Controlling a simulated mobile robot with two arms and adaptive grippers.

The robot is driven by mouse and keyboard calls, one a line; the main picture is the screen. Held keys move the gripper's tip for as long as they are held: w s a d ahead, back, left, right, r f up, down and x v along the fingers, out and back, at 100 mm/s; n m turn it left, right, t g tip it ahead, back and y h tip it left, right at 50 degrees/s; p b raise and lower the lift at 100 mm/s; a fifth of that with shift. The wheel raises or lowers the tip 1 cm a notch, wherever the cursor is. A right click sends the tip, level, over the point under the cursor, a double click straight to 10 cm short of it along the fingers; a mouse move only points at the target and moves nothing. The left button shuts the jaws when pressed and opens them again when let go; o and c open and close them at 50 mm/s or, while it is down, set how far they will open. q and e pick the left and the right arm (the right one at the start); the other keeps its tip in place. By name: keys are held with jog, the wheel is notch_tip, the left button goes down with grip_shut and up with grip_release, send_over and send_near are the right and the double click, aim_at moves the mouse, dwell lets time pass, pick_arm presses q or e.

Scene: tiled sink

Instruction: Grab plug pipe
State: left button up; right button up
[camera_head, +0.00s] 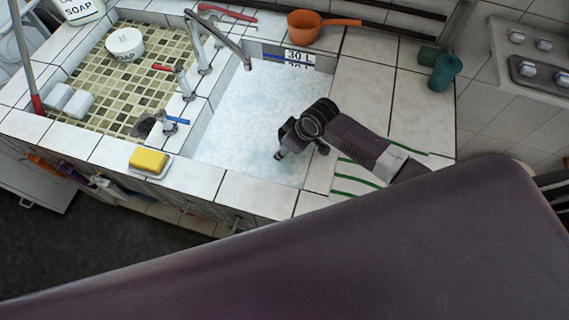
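The basin (235,115) is filled with pale, foamy water, and a "30 L" mark (299,55) shows on its back wall. I cannot make out a plug pipe in the basin; the foam and my gripper cover parts of it. My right gripper (281,154) is above the right part of the water, its arm reaching in from the right over the counter. Its fingers are small and dark, and I cannot tell whether they are open or hold anything. My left gripper is out of view.
A faucet (222,40) reaches over the basin's back left. A yellow sponge (148,160) lies on the front rim. A tiled basin (105,85) is left.

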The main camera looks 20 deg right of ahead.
grip_shut()
dwell(0.3)
jog(key=shift+r, duration=0.15)
dwell(0.3)
